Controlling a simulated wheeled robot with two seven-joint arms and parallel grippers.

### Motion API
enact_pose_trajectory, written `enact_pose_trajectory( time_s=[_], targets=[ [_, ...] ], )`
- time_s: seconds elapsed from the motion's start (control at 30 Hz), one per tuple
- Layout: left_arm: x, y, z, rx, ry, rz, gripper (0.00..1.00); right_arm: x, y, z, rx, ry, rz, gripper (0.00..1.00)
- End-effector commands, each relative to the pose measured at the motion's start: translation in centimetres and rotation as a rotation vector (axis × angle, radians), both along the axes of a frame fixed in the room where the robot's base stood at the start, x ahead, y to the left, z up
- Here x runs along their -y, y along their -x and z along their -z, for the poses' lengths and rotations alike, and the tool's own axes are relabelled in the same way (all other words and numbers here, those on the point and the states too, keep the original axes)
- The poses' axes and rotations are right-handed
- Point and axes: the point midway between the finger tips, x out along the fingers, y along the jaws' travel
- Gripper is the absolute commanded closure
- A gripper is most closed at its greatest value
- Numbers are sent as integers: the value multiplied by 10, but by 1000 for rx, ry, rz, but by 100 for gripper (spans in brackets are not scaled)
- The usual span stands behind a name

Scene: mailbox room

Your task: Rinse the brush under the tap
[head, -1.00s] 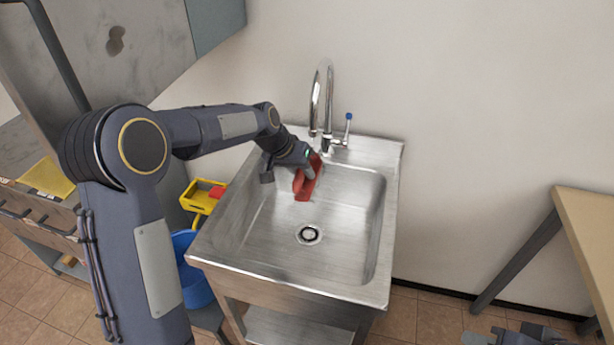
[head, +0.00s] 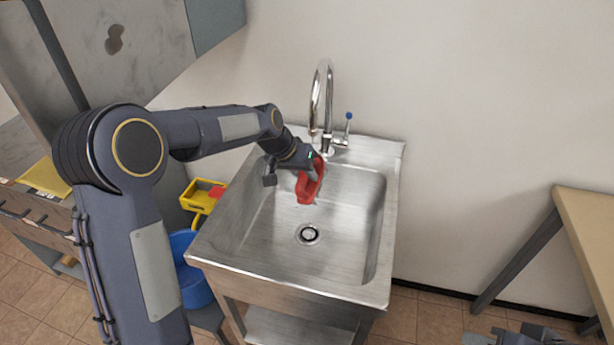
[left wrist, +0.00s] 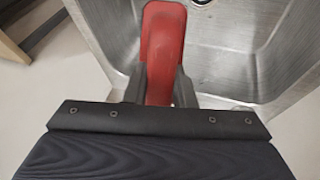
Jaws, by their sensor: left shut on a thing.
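The red brush (head: 307,187) is held by my left gripper (head: 314,168) over the back of the sink basin, tilted downward. In the left wrist view the red brush (left wrist: 162,50) lies between the two dark fingers (left wrist: 160,88), which are shut on it. The chrome tap (head: 322,100) stands at the back of the sink, its spout curving forward above the gripper. A lever with a blue knob (head: 348,118) is at its right. I cannot make out any running water. The brush's bristles are not clearly visible. A part of my right arm may show at the bottom right edge, its fingers not visible.
The steel sink (head: 345,225) has an empty basin with a drain (head: 308,234). A yellow tray (head: 196,201) with a red item and a blue bucket (head: 196,288) stand left of it. A wooden-topped table (head: 588,215) is at the right. The wall is close behind.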

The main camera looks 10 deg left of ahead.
Motion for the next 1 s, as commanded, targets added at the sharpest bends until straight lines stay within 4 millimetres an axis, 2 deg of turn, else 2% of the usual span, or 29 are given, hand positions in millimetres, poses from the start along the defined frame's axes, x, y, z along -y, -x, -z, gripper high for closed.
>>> enact_pose_trajectory(
  time_s=[0.8, 1.0],
  targets=[
    [-13, 65, 0, 3, 0, 0, 100, 0, 0, 26, 0, 0, 0, 75],
    [-14, 72, 0, 2, 0, 0, 100, 0, 0, 27, 0, 0, 0, 75]
  ],
)
